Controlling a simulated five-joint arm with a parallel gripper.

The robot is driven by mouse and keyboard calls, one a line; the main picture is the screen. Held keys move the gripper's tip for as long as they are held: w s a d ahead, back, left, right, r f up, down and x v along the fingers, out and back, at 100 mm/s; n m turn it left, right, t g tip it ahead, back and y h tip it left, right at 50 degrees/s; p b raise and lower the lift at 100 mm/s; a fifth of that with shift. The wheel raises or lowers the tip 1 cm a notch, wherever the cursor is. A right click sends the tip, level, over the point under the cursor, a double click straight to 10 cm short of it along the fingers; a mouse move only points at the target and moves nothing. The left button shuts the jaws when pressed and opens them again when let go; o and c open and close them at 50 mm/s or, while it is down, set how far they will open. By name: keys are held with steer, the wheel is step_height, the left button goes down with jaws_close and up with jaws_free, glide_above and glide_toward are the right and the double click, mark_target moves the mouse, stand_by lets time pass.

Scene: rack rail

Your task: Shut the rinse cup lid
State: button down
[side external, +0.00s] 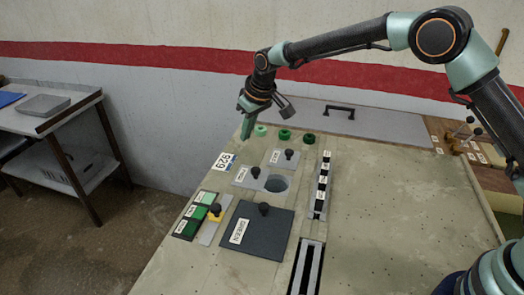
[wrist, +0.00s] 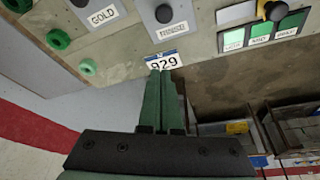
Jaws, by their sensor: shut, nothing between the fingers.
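In the side view a round open cup hole (side external: 276,184) sits in the middle of the grey panel. Two grey plates with black knobs lie beside it: one behind (side external: 288,157) and one to its left (side external: 250,176). Their labels are too small to read surely there; the wrist view shows a plate marked GOLD (wrist: 103,16) and another with a blurred label (wrist: 172,28). I cannot tell which plate is the rinse lid. My gripper (side external: 243,134) is shut and empty above the panel's far left edge, apart from both plates. Its fingers (wrist: 165,76) point toward the 929 tag.
A dark square lid with a knob (side external: 275,232) lies in front of the hole. Green buttons (side external: 194,212) and a yellow-based knob (side external: 215,213) are at left. Green rings (side external: 284,134) line the back. A slotted strip (side external: 320,186) stands right; the panel beyond is clear.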

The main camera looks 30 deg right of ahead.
glide_above(247, 171)
steer(key=w, duration=0.2)
steer(key=f, duration=0.8)
steer(key=shift+s+a+f, duration=0.15)
steer(key=shift+a+f, duration=0.1)
steer(key=shift+a, duration=0.15)
steer(key=shift+s+d+f, duration=0.1)
steer(key=shift+s+d, duration=0.1)
steer(key=shift+s, duration=0.4)
steer(key=shift+s+d+f, duration=0.1)
steer(key=shift+s+d, duration=0.1)
steer(key=shift+s, duration=0.35)
steer(key=shift+s+d+f, duration=0.1)
steer(key=shift+s+d, duration=0.1)
steer(key=shift+s, duration=0.4)
steer(key=shift+s+d, duration=0.1)
steer(key=s+d, duration=0.5)
steer(key=shift+s+d, duration=0.25)
